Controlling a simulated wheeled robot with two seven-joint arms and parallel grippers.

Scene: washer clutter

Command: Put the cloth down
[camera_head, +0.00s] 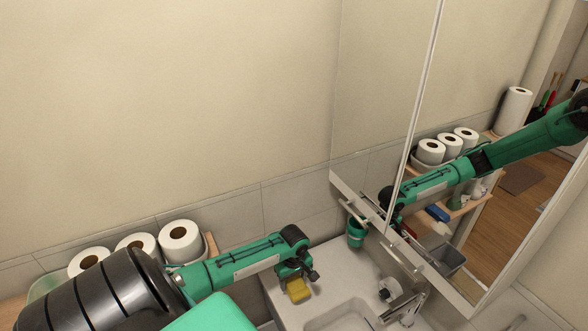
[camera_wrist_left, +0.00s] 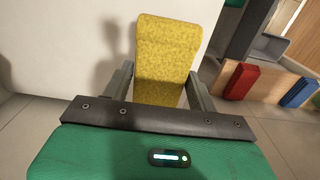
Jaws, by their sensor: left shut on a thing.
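The yellow cloth (camera_head: 299,291) is a compact, block-like piece with a speckled surface. In the head view it is below my left gripper (camera_head: 297,277), at the left part of the white sink top (camera_head: 325,262). My left gripper is shut on it. In the left wrist view the cloth (camera_wrist_left: 165,55) stands out between the two fingers of my left gripper (camera_wrist_left: 160,85). I cannot tell whether its lower end touches the sink top. My right gripper is not in view.
Toilet rolls (camera_head: 180,242) stand on a shelf behind my left arm. A green cup (camera_head: 355,232) stands at the sink's back, left of the faucet (camera_head: 403,305). A mirror cabinet (camera_head: 470,120) overhangs on the right and reflects my arm. Sink top beside the cloth is clear.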

